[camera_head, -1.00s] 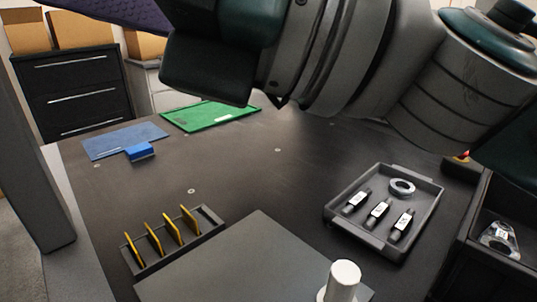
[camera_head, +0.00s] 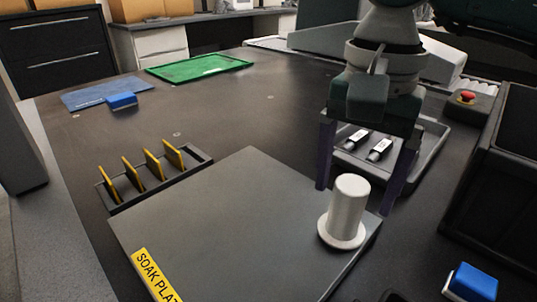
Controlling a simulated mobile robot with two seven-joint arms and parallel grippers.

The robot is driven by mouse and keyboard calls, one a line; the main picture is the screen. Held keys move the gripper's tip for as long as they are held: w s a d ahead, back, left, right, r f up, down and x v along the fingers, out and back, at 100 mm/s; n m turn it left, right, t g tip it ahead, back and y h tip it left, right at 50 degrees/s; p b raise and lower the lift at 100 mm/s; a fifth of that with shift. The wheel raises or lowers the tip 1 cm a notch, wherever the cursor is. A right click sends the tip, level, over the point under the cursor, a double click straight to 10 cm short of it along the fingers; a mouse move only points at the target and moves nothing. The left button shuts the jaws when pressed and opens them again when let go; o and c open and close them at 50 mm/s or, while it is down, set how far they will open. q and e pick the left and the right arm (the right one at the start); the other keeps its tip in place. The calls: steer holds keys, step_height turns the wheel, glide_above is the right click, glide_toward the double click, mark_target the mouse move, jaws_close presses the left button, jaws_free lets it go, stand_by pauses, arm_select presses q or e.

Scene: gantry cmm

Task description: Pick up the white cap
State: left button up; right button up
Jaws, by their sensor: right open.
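The white cap (camera_head: 347,207), a white cylinder with a wide round flange at its foot, stands upright near the right edge of the grey soak plate (camera_head: 230,212). My right gripper (camera_head: 356,200) points down with its two dark fingers wide apart. In the picture one finger is on each side of the cap's upper part, with visible gaps. I cannot tell whether the fingers are level with the cap in depth or a little behind it. Nothing is held. My left gripper is not in view.
A grey tray (camera_head: 436,159) with small black-and-white parts lies behind the right gripper. A rack (camera_head: 198,166) with yellow plates stands left. A dark bin (camera_head: 497,185) is at right, a blue block (camera_head: 474,283) at front right. A green tray (camera_head: 200,67) is far back.

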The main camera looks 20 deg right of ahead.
mark_target(345, 213)
step_height(345, 213, down, 6)
steer(key=shift+w+r+b, duration=0.15)
steer(key=shift+r+b, duration=0.1)
steer(key=shift+b, duration=0.1)
steer(key=shift+c, duration=0.3)
jaws_close()
